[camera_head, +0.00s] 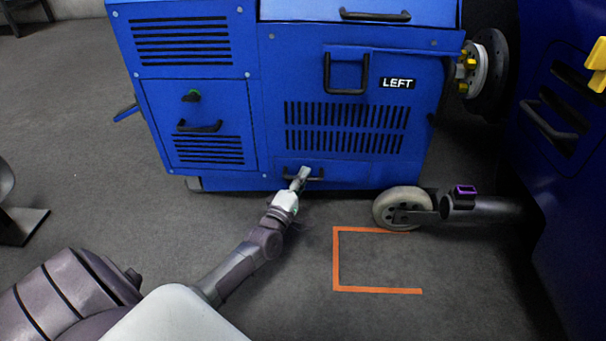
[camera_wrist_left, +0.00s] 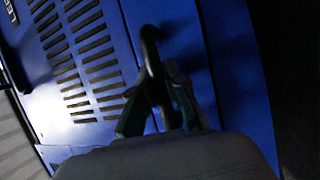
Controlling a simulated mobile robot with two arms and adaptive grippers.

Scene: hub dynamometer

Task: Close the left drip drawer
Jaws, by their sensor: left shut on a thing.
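The left drip drawer (camera_head: 340,172) is a low blue panel at the bottom of the blue cabinet marked LEFT, below its slotted vents. It has a black bar handle (camera_head: 316,178). In the head view the drawer front looks about level with the cabinet face; I cannot tell whether a small gap remains. My left gripper (camera_head: 301,177) is at the handle and shut on it. In the left wrist view the dark handle (camera_wrist_left: 151,50) passes between the fingers of my left gripper (camera_wrist_left: 160,112). My right gripper is not in view.
A grey caster wheel (camera_head: 402,208) with a dark arm stands right of the drawer. An orange floor outline (camera_head: 337,260) lies in front. Another blue machine (camera_head: 560,200) stands at the right. The grey floor at left is mostly clear.

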